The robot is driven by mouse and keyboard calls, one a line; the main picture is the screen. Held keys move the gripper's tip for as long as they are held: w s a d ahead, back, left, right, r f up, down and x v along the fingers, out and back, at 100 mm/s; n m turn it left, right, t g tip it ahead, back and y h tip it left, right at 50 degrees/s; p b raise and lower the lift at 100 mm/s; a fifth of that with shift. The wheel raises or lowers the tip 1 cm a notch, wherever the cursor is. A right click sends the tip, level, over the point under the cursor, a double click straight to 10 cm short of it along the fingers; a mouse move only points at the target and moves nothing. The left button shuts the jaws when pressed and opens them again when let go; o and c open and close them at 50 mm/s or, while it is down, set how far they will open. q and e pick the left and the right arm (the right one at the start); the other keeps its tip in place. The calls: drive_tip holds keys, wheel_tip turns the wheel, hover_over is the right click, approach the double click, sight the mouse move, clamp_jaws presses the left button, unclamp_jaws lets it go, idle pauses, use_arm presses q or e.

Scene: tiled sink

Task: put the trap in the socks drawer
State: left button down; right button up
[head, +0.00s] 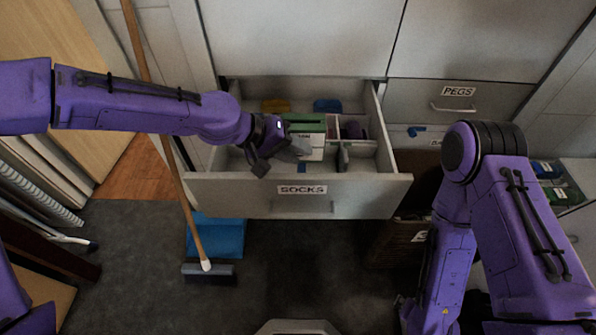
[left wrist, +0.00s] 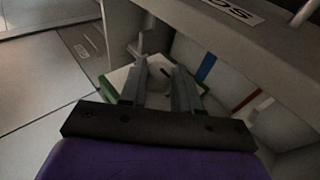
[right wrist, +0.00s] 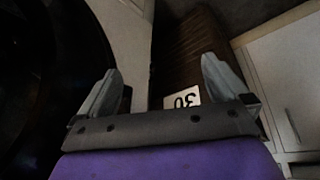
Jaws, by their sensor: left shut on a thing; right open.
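The socks drawer (head: 235,195) is pulled open in the middle of the head view, with a SOCKS label on its front. My left gripper (head: 292,147) reaches over the drawer's left part, just behind its front panel. In the left wrist view its fingers (left wrist: 160,88) are close together on a small greyish thing (left wrist: 162,70), likely the trap. The fingers hide most of it, so its shape is unclear. My right gripper (right wrist: 160,85) is open and empty in the right wrist view, low on the right, away from the drawer.
The drawer holds a green box (head: 306,122), a white box (head: 310,141), a yellow item (head: 275,105) and a blue item (head: 327,105). A PEGS drawer (head: 440,105) is shut at right.

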use_arm(q)
wheel_tip(320, 180, down, 5)
drive_tip(key=shift+f, duration=0.15)
drive_tip(key=shift+f+b, duration=0.1)
drive_tip(key=shift+b, duration=0.2)
drive_tip(key=shift+f, duration=0.5)
drive_tip(key=c, duration=0.8)
unclamp_jaws()
